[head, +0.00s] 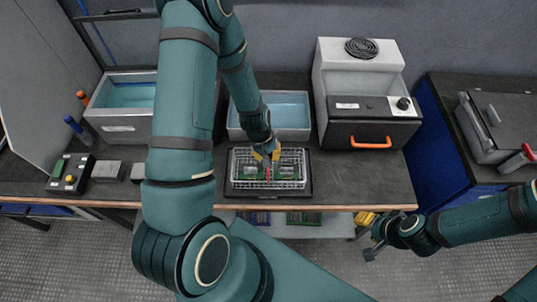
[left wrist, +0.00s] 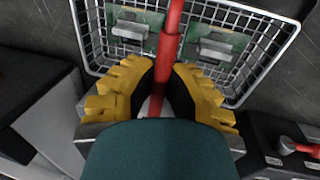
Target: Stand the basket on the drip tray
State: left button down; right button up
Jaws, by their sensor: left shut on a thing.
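The wire basket (head: 296,155) holds green circuit boards (left wrist: 137,38) and has a red handle (left wrist: 171,30). My left gripper (head: 267,158) is shut on the red handle, which stands between its yellow fingers (left wrist: 159,95) in the left wrist view. The basket looks level over the black drip tray (head: 233,188) at the bench's front edge. From above I cannot tell whether it touches the tray. My right gripper (head: 366,235) hangs empty in front of the bench, its fingers apart.
Behind the tray stands a grey tank with pale blue liquid (head: 290,108). Another tank (head: 115,120) is at the left. A white machine with an orange handle (head: 371,142) stands to the right. A control box (head: 70,174) sits at the far left. Bare bench lies right of the tray.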

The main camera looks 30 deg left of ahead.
pick_arm(q)
jog(key=shift+r, duration=0.1)
jog(key=c, duration=1.4)
grip_release()
jog(key=shift+c, duration=0.2)
jog(key=o, duration=0.4)
jog(key=shift+c, duration=0.2)
